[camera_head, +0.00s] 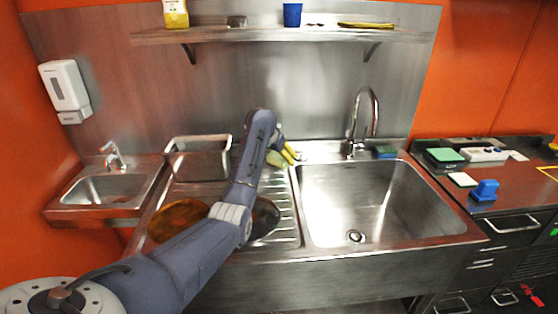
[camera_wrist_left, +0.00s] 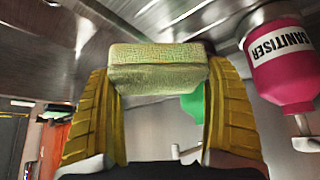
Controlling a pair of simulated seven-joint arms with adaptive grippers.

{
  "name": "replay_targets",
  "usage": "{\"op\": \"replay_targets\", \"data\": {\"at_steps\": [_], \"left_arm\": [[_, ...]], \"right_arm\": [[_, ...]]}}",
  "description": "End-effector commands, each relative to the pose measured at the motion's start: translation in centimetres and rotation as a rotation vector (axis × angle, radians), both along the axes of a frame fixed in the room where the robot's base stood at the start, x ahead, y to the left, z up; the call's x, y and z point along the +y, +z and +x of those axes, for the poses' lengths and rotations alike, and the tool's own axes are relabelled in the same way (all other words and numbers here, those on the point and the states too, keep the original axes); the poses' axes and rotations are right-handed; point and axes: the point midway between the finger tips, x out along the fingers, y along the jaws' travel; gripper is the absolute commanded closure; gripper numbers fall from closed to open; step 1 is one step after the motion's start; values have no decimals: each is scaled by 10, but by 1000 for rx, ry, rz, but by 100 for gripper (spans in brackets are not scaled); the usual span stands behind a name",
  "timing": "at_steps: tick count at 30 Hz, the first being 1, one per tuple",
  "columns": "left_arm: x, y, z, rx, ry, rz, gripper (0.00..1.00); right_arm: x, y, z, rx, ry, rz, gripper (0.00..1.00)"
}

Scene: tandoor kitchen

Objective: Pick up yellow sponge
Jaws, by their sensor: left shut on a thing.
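My left gripper (camera_head: 288,153) reaches over the back of the drainboard, left of the large sink, with its yellow fingers partly hidden by my arm. In the left wrist view, the gripper (camera_wrist_left: 157,72) is shut on the yellow sponge (camera_wrist_left: 155,75), a pale yellow-green textured block held crosswise between the fingertips. My right gripper is not in view.
The large sink basin (camera_head: 365,200) is empty, with a faucet (camera_head: 365,120) behind it. A steel pan (camera_head: 198,158) stands on the drainboard. A pink sanitiser bottle (camera_wrist_left: 285,65) and a green object (camera_wrist_left: 193,106) are near the gripper. A shelf (camera_head: 285,33) runs above.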

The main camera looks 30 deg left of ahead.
Motion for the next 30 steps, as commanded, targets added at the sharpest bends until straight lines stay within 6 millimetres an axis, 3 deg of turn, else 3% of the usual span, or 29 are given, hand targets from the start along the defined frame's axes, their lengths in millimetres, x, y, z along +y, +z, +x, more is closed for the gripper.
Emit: {"op": "replay_targets", "data": {"at_steps": [21, 30], "left_arm": [[-79, 1, -105, -5, 0, -1, 26], [-101, 2, -134, -5, 0, -1, 26]], "right_arm": [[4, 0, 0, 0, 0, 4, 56], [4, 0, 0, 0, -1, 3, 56]]}}
